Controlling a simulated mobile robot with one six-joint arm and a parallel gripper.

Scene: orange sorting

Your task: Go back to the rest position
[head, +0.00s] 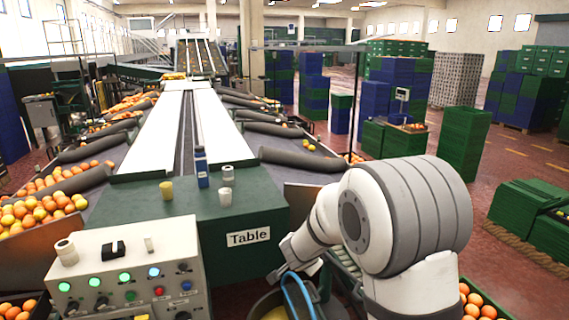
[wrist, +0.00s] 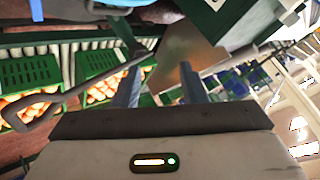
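My arm (head: 400,215) shows at the right of the head view, bent down and left beside the green table (head: 235,215). Its far end is low, near the table's right front side; the fingers cannot be made out clearly there. In the wrist view my gripper (wrist: 160,72) has its two fingers apart, with nothing held between them. The camera view is tilted. A metal panel (wrist: 185,48) shows beyond the fingers.
Cups and a blue bottle (head: 201,167) stand on the table. A control box (head: 130,270) is at front left. A round bin (head: 270,311) with a blue hose (head: 300,292) is below my arm's end. Green crates of oranges (wrist: 30,72) stand beyond the fingers.

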